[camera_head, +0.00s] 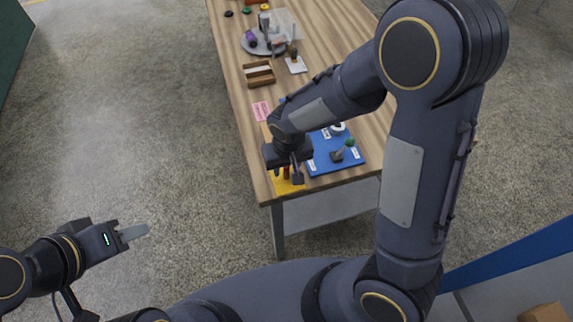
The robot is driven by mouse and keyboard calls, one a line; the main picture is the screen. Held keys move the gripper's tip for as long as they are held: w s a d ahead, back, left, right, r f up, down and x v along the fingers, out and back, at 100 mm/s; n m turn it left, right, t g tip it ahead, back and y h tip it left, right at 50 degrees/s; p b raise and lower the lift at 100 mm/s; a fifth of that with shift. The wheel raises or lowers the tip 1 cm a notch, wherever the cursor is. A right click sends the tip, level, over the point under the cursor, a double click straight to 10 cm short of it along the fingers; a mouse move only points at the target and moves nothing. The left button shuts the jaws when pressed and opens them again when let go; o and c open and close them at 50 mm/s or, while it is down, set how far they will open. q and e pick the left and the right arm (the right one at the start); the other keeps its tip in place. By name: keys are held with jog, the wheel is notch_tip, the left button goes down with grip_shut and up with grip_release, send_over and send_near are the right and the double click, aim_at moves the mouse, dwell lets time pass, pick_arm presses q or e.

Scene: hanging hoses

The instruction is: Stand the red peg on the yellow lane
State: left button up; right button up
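The yellow lane (284,188) is a flat strip at the near left corner of the wooden table. The red peg (286,172) is a small dark-red shape, upright over the lane, between the fingers of my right gripper (287,174). The gripper points down from above and hides the peg's upper part. I cannot tell whether the fingers touch the peg, or whether its foot rests on the lane. My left gripper (132,232) is far from the table, over the floor at lower left. It appears empty, and its opening is unclear from this angle.
A pink card (261,111), a wooden tray (259,74) and a grey round plate (263,45) with items stand farther back. My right arm covers part of the table.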

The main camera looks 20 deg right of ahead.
jog(key=shift+r, duration=0.1)
jog(key=shift+r+p, duration=0.25)
jog(key=shift+p, duration=0.05)
notch_tip(320, 180, up, 12)
jog(key=s, duration=0.1)
jog(key=shift+s+f, duration=0.2)
